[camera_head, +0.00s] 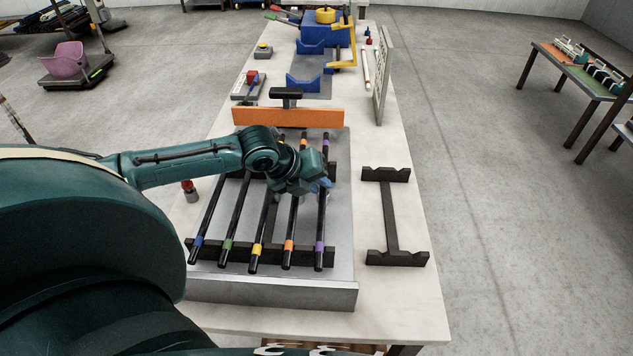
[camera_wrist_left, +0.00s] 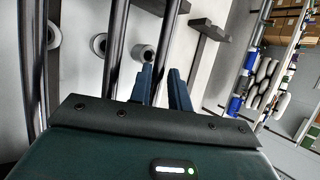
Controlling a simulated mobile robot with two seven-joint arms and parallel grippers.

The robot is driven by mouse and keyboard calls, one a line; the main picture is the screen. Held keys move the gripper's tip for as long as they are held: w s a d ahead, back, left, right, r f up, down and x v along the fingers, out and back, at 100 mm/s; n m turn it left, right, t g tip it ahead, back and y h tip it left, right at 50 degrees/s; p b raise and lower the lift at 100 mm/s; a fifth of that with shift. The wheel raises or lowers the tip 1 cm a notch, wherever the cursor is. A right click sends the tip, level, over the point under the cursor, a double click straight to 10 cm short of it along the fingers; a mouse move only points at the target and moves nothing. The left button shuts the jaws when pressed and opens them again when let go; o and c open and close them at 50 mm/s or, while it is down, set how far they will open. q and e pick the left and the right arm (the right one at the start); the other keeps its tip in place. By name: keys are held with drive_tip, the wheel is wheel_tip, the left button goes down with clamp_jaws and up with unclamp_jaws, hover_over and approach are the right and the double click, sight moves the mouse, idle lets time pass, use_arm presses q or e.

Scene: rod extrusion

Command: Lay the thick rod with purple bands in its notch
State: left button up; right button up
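The black rod with purple bands (camera_head: 319,247) is the rightmost of several rods lying side by side on a dark notched rack (camera_head: 215,249) over a grey metal tray. My left gripper (camera_head: 322,184) is low over its middle and hides part of it. In the left wrist view, the two dark blue fingers (camera_wrist_left: 162,88) are spread, and a rod (camera_wrist_left: 170,40) appears to run between them. I cannot tell whether they touch it. A separate dark stand (camera_head: 391,215) with a notched block at each end lies empty on the table to the right. My right gripper is not seen.
An orange bar (camera_head: 290,116) stands across the far end of the tray. Blue cradles (camera_head: 305,82) and an upright grey panel (camera_head: 382,80) stand farther back. White table (camera_head: 400,305) is bare around the stand.

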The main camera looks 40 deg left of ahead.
use_arm(q)
drive_tip(key=o, duration=0.4)
drive_tip(key=v, duration=1.3)
drive_tip(key=shift+p, duration=0.45)
drive_tip(key=shift+r, duration=0.1)
drive_tip(key=shift+s, duration=0.1)
